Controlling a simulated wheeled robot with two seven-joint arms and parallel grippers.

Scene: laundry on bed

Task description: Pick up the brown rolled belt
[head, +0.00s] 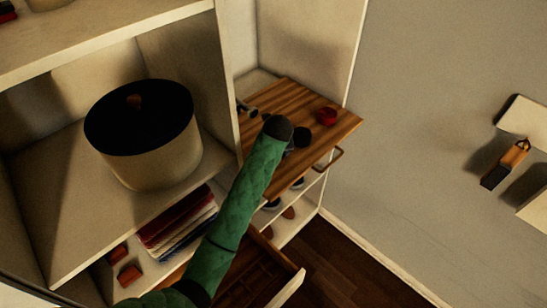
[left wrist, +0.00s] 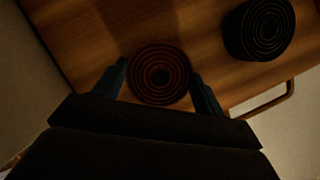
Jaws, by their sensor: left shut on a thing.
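The brown rolled belt (left wrist: 158,74) shows in the left wrist view as a flat coil on the wooden surface. My left gripper (left wrist: 160,82) has a finger on either side of the coil and is shut on it. I cannot tell whether the coil is lifted off the surface. In the head view, the dark end of my left arm (head: 278,128) is over the wooden board, and the fingers and brown belt are hidden or unclear there. My right gripper is in neither view.
A black rolled belt (left wrist: 259,29) lies beside the brown one. A small red item (head: 326,116) lies on the wooden board (head: 345,124). A drum-shaped box with a black lid (head: 140,110) stands on the left shelf. Folded clothes (head: 178,222) lie below. An upright panel (head: 228,80) stands between.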

